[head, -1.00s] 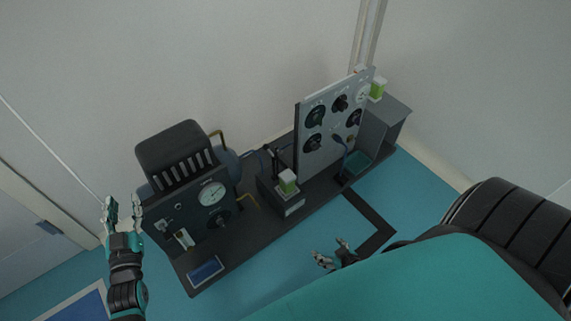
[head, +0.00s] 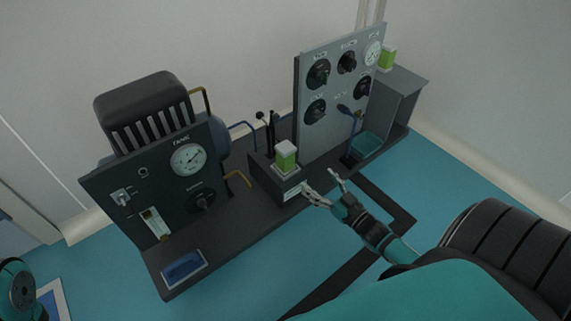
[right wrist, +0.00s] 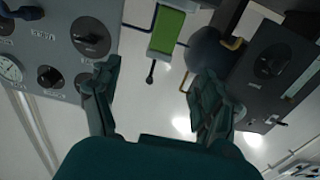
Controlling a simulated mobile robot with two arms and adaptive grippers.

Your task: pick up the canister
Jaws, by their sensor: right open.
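A green and white canister (head: 286,155) stands upright on a small dark pedestal box (head: 265,178) between the two panels in the head view. It also shows in the right wrist view as the green and white canister (right wrist: 170,32), beyond and between the fingers. A second similar canister (head: 387,57) stands at the far right, behind the grey panel. My right gripper (head: 321,182) is open and empty, just right of and in front of the pedestal, apart from the canister. Its spread fingers also show in the right wrist view (right wrist: 156,82). My left gripper is out of view.
A dark panel with a gauge (head: 187,160) stands at left. A grey panel with several knobs (head: 335,90) stands behind right. Thin levers (head: 268,130) rise behind the canister, and a blue lever (head: 352,125) stands right. A blue tray (head: 183,265) lies at front left.

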